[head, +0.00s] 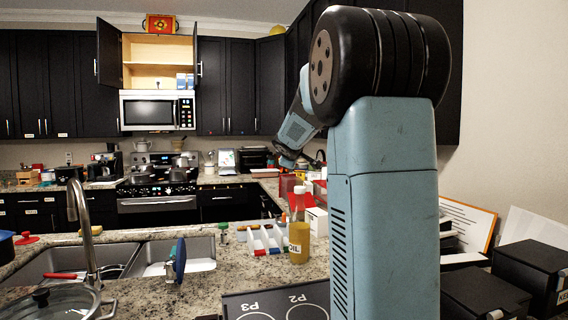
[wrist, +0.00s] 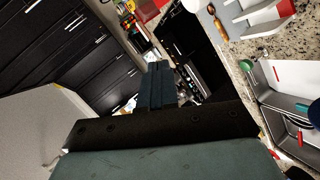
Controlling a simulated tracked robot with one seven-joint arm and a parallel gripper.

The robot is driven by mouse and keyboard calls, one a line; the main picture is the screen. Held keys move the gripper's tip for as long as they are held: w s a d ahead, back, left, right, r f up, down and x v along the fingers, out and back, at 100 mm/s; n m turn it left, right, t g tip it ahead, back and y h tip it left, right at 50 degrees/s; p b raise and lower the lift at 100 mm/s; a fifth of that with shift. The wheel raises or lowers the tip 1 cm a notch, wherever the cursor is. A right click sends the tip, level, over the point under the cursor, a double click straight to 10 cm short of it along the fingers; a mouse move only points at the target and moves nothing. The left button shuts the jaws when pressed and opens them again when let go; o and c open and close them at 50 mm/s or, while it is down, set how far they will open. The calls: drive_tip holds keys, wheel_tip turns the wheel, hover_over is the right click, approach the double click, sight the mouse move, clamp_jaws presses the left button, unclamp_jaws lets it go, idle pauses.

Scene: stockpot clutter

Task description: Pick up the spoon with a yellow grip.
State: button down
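I cannot make out a spoon with a yellow grip for sure in either view. My gripper (head: 287,160) is at the end of the raised arm in the head view, above and behind the counter and partly turned away. In the wrist view its dark fingers (wrist: 158,82) lie side by side with no gap visible between them, and nothing shows in them.
A white-and-blue divided tray (head: 265,240) and an oil bottle (head: 299,228) stand on the counter. The double sink (head: 130,262) with a tall faucet (head: 82,225) is at the left. A burner panel (head: 280,302) is in front. Dark boxes (head: 530,265) stand at the right.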

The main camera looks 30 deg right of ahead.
drive_tip(key=s+a+f+m+g+y, duration=0.2)
drive_tip(key=s+a+f, duration=0.3)
drive_tip(key=s, duration=0.8)
drive_tip(key=s+a+f+m+g+y, duration=0.2)
drive_tip(key=s+a+f, duration=0.3)
drive_tip(key=s+a, duration=0.6)
drive_tip(key=s+a+f+m+g+y, duration=0.2)
drive_tip(key=s+a, duration=0.6)
drive_tip(key=s, duration=0.8)
wheel_tip(320, 180, down, 3)
drive_tip(key=shift+s+f+m, duration=0.1)
drive_tip(key=shift+s+m, duration=0.25)
drive_tip(key=shift+m, duration=0.75)
drive_tip(key=c, duration=1.8)
unclamp_jaws()
